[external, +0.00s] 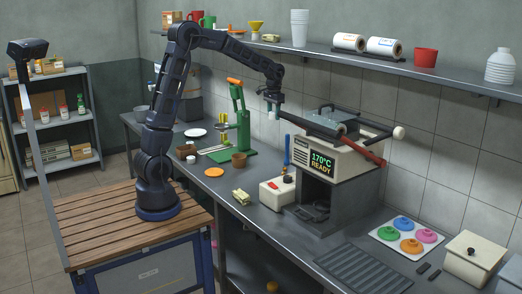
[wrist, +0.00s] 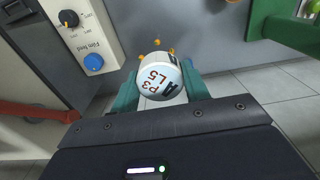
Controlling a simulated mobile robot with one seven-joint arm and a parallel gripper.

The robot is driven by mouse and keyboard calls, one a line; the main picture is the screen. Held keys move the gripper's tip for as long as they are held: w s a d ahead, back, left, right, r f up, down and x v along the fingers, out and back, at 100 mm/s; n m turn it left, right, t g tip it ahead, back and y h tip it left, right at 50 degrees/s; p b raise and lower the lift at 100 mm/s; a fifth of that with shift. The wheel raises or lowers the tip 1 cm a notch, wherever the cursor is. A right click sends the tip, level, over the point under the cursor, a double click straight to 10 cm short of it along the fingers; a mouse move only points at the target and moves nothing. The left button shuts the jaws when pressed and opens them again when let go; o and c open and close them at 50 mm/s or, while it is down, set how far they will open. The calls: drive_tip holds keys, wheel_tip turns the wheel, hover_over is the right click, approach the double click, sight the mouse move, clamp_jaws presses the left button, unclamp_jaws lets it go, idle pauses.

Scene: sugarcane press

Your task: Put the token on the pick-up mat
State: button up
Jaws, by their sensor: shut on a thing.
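My gripper (external: 271,101) is raised above the counter, left of the 170°C READY machine and right of the green press. In the wrist view, its teal fingers (wrist: 160,88) are shut on a white rounded piece printed "A", "P3" and "L5", seemingly the token (wrist: 158,78). The piece is clear of the counter. No surface is clearly marked as the pick-up mat. A flat orange disc (external: 214,172) lies on the counter, but I cannot tell whether it is the mat.
The green press (external: 240,125) stands to the left. A white tray (external: 381,234) bears several coloured discs. A shelf (external: 440,75) runs above the counter. A Film feed panel (wrist: 88,38) shows in the wrist view.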

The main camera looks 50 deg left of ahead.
drive_tip(key=s+d+r+m, duration=0.5)
drive_tip(key=s+d+m, duration=0.2)
drive_tip(key=s+d, duration=0.45)
drive_tip(key=s+d+r+m, duration=0.5)
drive_tip(key=s+d+m, duration=0.4)
drive_tip(key=s, duration=0.4)
drive_tip(key=s+d+r+m, duration=0.5)
drive_tip(key=s+d+m, duration=0.1)
drive_tip(key=s+d, duration=0.6)
drive_tip(key=n, duration=1.3)
hover_over(363, 276)
wheel_tip(363, 276, down, 26)
drive_tip(key=f, duration=0.1)
wheel_tip(363, 276, down, 19)
drive_tip(key=shift+f, duration=0.2)
drive_tip(key=shift+f, duration=0.15)
